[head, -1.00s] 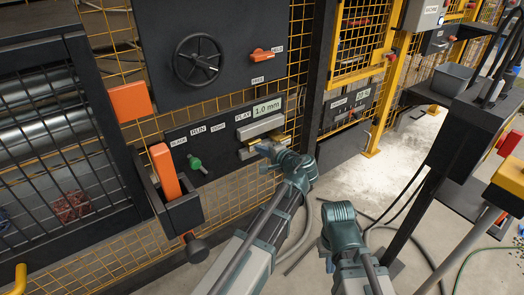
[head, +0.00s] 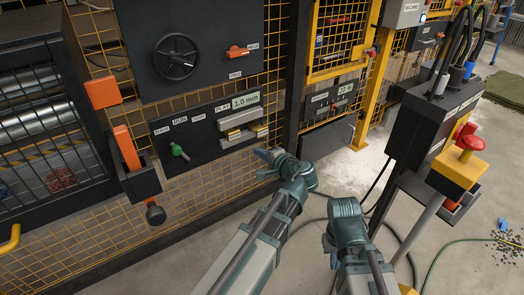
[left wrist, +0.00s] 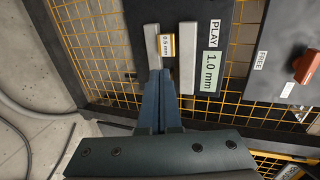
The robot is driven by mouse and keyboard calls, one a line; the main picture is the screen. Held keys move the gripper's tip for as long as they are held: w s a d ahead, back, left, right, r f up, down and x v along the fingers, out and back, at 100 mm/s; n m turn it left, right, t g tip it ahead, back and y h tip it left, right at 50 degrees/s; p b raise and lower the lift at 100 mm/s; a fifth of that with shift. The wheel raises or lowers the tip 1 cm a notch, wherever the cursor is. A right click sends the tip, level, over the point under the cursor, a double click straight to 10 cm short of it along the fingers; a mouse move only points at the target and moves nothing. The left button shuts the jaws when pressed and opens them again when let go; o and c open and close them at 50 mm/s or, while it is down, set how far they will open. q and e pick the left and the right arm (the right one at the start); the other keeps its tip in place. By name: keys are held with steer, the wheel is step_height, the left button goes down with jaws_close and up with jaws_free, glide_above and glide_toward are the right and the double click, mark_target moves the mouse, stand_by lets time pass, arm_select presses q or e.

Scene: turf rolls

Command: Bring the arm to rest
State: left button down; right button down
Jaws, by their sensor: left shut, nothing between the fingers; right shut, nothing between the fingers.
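My left gripper (head: 265,154) is shut and empty, in front of the mesh fence and just below and right of the black gauge panel (head: 185,145). In the left wrist view its two blue fingers (left wrist: 162,73) are pressed together, pointing towards a grey block, a small plate labelled 0.5 mm (left wrist: 167,46) and a second grey block (left wrist: 187,58). The fingertips look apart from them in the head view. My right gripper (head: 328,246) is at the lower middle, pointing left, over the floor. It is shut and seems empty; its tips are small and partly hidden.
A green lever (head: 179,152), a handwheel (head: 175,57) and an orange lever (head: 127,147) in a black holder are at the left. A black console (head: 430,125) and a yellow box with a red button (head: 471,143) stand at the right, near hanging cables. Concrete floor is between.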

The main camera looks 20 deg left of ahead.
stand_by(0.4)
arm_select(q)
steer(key=s+d+f+n+g+h+p, duration=0.25)
steer(key=s+d+f+g+h, duration=0.25)
steer(key=s+d, duration=0.45)
steer(key=s+d+f+n+g+h+p, duration=0.1)
steer(key=s+d+f+g+h+p, duration=0.3)
steer(key=s+d, duration=0.55)
step_height(320, 180, up, 37)
steer(key=s+a+h+p, duration=0.1)
steer(key=s+p, duration=0.1)
steer(key=p, duration=3.5)
steer(key=shift+s+a+r, duration=0.15)
steer(key=shift+s+a, duration=0.05)
steer(key=shift+s, duration=0.1)
